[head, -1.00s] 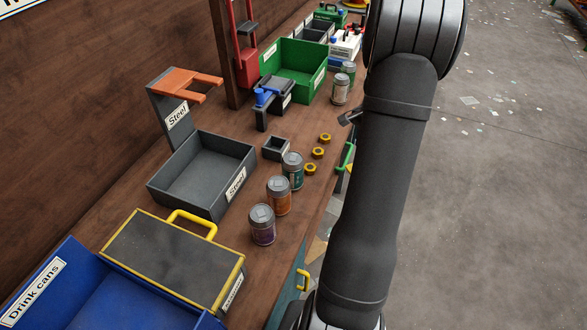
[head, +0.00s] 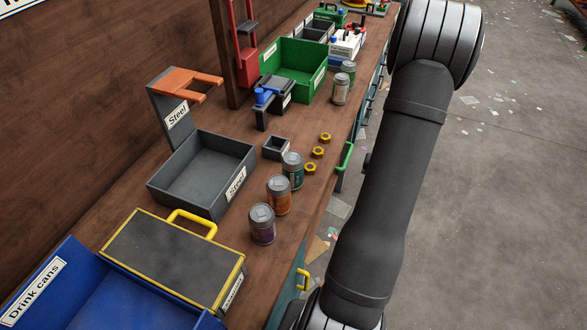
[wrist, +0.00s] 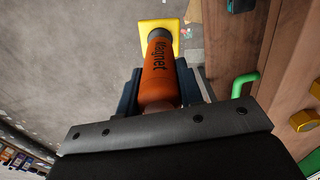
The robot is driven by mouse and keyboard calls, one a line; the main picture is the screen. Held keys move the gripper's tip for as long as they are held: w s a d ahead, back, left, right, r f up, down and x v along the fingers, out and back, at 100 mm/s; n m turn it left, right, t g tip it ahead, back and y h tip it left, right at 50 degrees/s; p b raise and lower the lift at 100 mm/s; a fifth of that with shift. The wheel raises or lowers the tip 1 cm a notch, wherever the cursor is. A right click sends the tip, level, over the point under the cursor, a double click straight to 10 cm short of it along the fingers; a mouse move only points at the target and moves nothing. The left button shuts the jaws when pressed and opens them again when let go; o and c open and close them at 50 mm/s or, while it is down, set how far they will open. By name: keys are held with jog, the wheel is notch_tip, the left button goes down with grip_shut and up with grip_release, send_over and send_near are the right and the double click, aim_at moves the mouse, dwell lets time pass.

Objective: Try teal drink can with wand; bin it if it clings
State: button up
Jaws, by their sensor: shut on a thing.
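The teal drink can (head: 292,171) stands upright on the bench, at the far end of a row with an orange can (head: 279,195) and a purple can (head: 262,224). In the wrist view my gripper (wrist: 163,97) is shut on the orange wand (wrist: 158,72), marked "Magnet". The wand points away from the jaws, with a dark collar and a yellow piece at its far end. No can touches the wand. My gripper is out of the head view.
An open grey bin (head: 180,199) marked "Steel" and a blue "Drink cans" bin (head: 75,262) stand left of the cans. Yellow nuts (head: 317,152) and a green handle (head: 345,157) are near the bench edge. An orange forked holder (head: 187,83) is empty.

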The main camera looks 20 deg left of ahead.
jog(key=w+a+r+m, duration=0.1)
jog(key=w+a+r, duration=0.15)
jog(key=r, duration=0.65)
jog(key=w+a+r+m, duration=0.1)
jog(key=w+r, duration=0.3)
jog(key=r, duration=0.5)
jog(key=s+a+r+n, duration=0.4)
jog(key=s+a+r, duration=0.3)
jog(key=a+r, duration=0.3)
jog(key=s+a+r+n, duration=0.4)
jog(key=s+a+r, duration=0.35)
jog(key=a, duration=0.35)
jog(key=shift+w+f, duration=0.1)
jog(key=shift+f, duration=3.25)
jog(key=shift+r, duration=0.15)
